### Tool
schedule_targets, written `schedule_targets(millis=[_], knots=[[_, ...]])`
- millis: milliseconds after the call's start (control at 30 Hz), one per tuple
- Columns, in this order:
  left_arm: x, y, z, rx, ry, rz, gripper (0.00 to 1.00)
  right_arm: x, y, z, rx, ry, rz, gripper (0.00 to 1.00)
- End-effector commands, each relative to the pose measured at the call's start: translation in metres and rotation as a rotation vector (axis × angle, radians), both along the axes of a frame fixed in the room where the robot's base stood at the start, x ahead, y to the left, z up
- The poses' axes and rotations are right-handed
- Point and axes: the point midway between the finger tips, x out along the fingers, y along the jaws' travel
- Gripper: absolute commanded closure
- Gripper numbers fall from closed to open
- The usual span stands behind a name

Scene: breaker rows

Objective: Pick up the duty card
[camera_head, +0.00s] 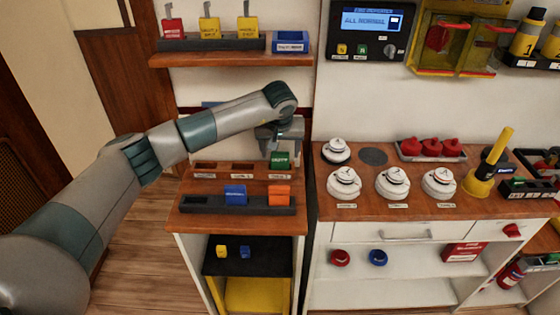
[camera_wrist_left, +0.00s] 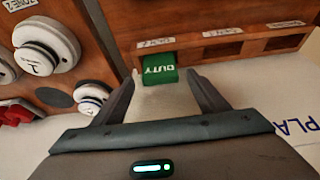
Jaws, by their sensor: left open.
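The duty card (camera_head: 280,160) is a green block. In the left wrist view the duty card (camera_wrist_left: 160,69) shows the white word DUTY and sits at the end slot of a wooden slotted rack (camera_wrist_left: 225,47). My left gripper (camera_head: 280,146) is open, just above the card in the head view. In the left wrist view the fingers of my left gripper (camera_wrist_left: 163,84) stand on either side of the card's near end, with a gap between them. I cannot tell whether they touch it. My right gripper is not in view.
A dark tray (camera_head: 215,204) in front holds a blue block (camera_head: 235,194) and an orange block (camera_head: 279,195). White round detectors (camera_head: 344,183) stand on the counter to the right. A wooden shelf (camera_head: 230,60) with tagged cards hangs above.

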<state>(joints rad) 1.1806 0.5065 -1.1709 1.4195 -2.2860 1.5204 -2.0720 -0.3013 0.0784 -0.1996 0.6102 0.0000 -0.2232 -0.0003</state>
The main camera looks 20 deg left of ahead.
Motion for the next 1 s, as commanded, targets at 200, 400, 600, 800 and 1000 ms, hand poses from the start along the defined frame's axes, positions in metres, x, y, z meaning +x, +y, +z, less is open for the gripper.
schedule_targets(millis=[200,400,600,800,1000], knots=[[0.008,0.003,-0.021,0.000,0.002,0.000,0.33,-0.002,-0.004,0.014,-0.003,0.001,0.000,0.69],[0.010,0.004,-0.026,0.001,0.001,-0.001,0.33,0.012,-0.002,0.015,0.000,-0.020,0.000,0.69],[0.010,0.003,-0.025,0.001,0.001,-0.001,0.33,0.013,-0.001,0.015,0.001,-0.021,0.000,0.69],[0.010,0.003,-0.025,0.001,0.001,-0.001,0.45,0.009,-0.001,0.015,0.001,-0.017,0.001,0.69],[0.010,0.004,-0.025,0.000,0.001,-0.001,0.77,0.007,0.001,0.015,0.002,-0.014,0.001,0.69]])
